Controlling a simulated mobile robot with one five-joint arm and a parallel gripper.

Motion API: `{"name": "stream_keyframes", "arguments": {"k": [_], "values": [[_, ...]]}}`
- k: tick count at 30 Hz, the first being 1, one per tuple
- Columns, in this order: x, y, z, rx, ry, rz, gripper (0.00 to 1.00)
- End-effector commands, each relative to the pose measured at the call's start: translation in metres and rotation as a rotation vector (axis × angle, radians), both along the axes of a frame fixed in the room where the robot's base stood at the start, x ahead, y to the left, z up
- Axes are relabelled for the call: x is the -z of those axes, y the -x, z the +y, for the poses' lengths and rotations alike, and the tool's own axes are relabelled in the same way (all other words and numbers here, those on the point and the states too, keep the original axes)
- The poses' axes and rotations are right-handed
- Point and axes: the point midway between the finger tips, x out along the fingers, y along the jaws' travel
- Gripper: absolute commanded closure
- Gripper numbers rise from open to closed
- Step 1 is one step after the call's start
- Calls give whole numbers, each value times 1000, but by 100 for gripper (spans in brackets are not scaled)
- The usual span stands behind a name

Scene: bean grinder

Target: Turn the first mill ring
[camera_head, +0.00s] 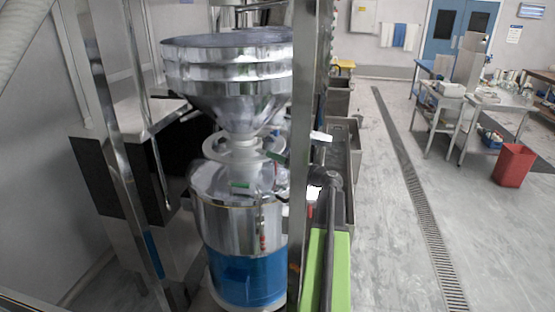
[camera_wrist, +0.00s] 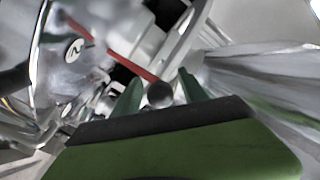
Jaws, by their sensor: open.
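The bean grinder shows in the head view with a wide steel hopper (camera_head: 235,85), a pale ring (camera_head: 243,147) around its neck and a steel body with a blue base (camera_head: 245,280). In the wrist view my gripper (camera_wrist: 159,82) has its two green fingers apart. A round dark knob or bar end (camera_wrist: 160,95) shows between them; I cannot tell whether they touch it. In the head view my arm reaches up at the grinder's right, and a steel post partly hides the gripper there.
A steel post (camera_head: 302,100) stands just in front of the grinder's right side. In the wrist view a red rod (camera_wrist: 110,47) and a round face with a number (camera_wrist: 75,48) are close by. Steel sinks (camera_head: 343,150) stand behind; the floor (camera_head: 395,240) to the right is open.

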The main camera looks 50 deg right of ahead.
Motion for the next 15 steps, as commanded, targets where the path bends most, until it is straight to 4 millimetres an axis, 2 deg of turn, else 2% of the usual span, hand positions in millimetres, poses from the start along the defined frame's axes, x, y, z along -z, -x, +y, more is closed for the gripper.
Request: {"name": "stream_keyframes", "arguments": {"k": [4,15], "values": [[0,0,0,0,0,0,51],[0,0,1,-1,1,1,99]]}}
